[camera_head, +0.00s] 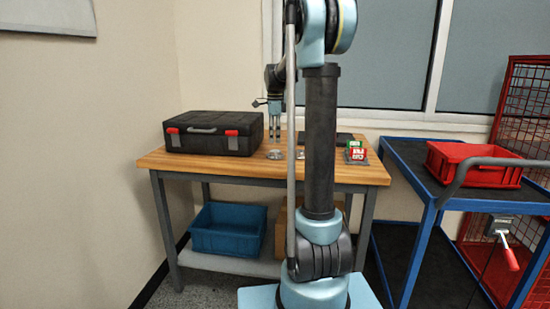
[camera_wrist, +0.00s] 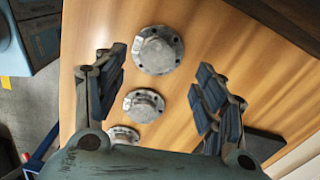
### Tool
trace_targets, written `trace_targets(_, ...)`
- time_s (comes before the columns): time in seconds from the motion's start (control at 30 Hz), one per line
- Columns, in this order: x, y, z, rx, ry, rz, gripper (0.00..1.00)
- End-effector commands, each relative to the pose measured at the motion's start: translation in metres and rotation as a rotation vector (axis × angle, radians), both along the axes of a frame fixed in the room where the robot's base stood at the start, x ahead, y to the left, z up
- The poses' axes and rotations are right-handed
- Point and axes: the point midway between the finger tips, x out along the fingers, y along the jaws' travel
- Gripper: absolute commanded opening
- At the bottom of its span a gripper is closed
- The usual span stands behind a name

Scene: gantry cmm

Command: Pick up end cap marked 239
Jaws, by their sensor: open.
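Three round grey metal end caps with flanges and bolt holes lie on the wooden table in the wrist view: a larger upper one (camera_wrist: 158,49), a middle one (camera_wrist: 143,105) and a lower one (camera_wrist: 123,134) partly hidden by my gripper's body. No number is readable on any of them, so I cannot tell which is 239. My gripper (camera_wrist: 160,85) is open, its fingers apart to the left and right of the caps, holding nothing. In the head view it points down (camera_head: 275,135) above the table, over a grey cap (camera_head: 275,154).
A black case (camera_head: 213,131) stands left on the wooden table (camera_head: 235,167). Red and green items (camera_head: 356,153) sit at its right. A blue bin (camera_head: 228,230) is on the lower shelf. A blue cart with a red bin (camera_head: 470,165) stands at right.

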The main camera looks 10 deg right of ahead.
Motion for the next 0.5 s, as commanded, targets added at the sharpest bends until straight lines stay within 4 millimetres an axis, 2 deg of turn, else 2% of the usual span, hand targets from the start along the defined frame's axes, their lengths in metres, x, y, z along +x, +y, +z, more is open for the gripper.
trace_targets(0.3,0.000,-0.001,-0.021,0.000,0.000,0.000,0.65)
trace_targets(0.5,-0.003,-0.004,-0.047,0.000,0.000,0.000,0.65)
